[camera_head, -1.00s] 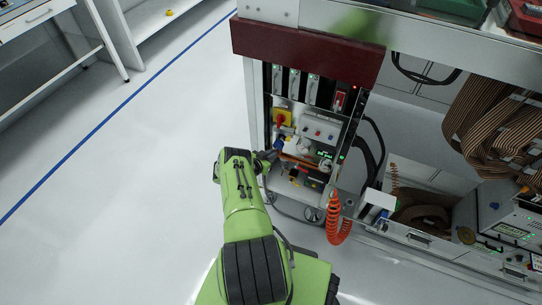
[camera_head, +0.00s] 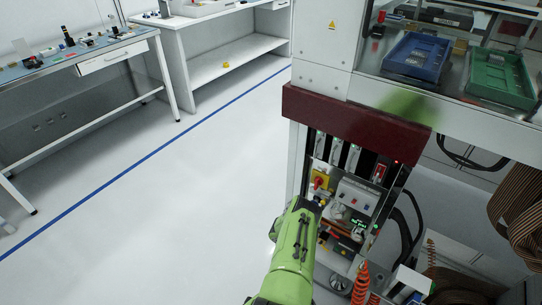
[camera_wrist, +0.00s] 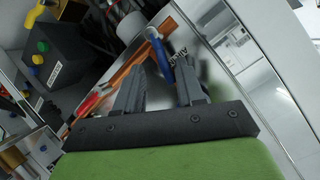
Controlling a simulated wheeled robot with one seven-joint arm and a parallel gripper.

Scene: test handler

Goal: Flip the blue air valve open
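The blue air valve lever (camera_wrist: 158,52) shows in the wrist view, slanting down from a pale round fitting at its top. Its lower end lies in the gap between my fingers as seen from the wrist. My gripper (camera_wrist: 158,78) has its two dark fingers spread apart, one on each side of the lever's lower part. I cannot tell whether either finger touches the lever or how deep it sits between them. In the head view my green arm reaches to the left side of the equipment cabinet, and the fingers are hard to make out there.
A copper-coloured bar (camera_wrist: 128,66) and red-orange parts lie left of the lever. A dark box (camera_wrist: 50,60) with coloured buttons is farther left. In the head view, a yellow-and-red switch (camera_head: 320,181) sits above the arm's end, and an orange coiled hose (camera_head: 361,284) hangs right. Open floor lies left.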

